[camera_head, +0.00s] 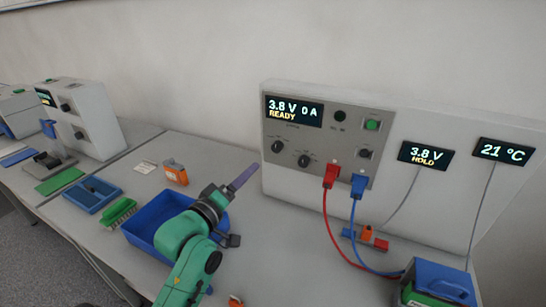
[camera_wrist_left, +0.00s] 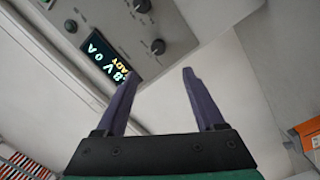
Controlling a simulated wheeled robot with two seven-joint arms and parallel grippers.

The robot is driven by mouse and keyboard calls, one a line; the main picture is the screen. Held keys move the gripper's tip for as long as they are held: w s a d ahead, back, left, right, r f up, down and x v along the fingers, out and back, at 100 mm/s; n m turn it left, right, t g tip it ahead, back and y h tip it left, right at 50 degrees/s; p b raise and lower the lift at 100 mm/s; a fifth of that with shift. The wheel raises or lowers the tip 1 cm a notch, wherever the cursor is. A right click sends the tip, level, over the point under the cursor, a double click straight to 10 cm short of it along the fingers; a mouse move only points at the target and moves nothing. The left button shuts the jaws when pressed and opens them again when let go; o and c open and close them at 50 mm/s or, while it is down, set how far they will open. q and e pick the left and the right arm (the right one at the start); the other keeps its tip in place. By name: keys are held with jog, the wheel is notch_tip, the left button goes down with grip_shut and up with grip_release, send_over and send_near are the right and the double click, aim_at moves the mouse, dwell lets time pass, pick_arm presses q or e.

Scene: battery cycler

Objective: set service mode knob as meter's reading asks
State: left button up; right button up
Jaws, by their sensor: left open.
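The cycler's panel (camera_head: 325,180) carries a lit display (camera_head: 294,110) reading "3.8 V 0 A READY". Below it are two black knobs, a left one (camera_head: 277,146) and a right one (camera_head: 304,160); another dark knob (camera_head: 365,154) sits farther right. Their labels are too small to read, so I cannot tell which is the service mode knob. The meter (camera_head: 424,155) reads "3.8 V HOLD". My left gripper (camera_head: 250,172) is open and empty, left of the panel. In the left wrist view, two knobs (camera_wrist_left: 157,46) (camera_wrist_left: 142,5) lie beyond the open fingers (camera_wrist_left: 158,82). My right gripper is out of view.
Red (camera_head: 331,170) and blue (camera_head: 358,182) plugs with cables hang from the panel. A 21 °C display (camera_head: 503,151) is at right. A blue tray (camera_head: 150,241), orange box (camera_head: 176,176) and blue-topped case (camera_head: 440,280) stand on the bench. A green button (camera_head: 372,125) is top right.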

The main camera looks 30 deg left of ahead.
aim_at(275, 149)
pick_arm(q)
jog(key=w+p, duration=0.1)
jog(key=w, duration=0.3)
jog(key=w+p, duration=0.1)
jog(key=w, duration=0.4)
jog(key=w+p, duration=0.1)
jog(key=w, duration=0.3)
jog(key=shift+w+d+r+p, duration=0.15)
jog(key=shift+w+d+p, duration=0.1)
jog(key=shift+p, duration=0.1)
grip_shut()
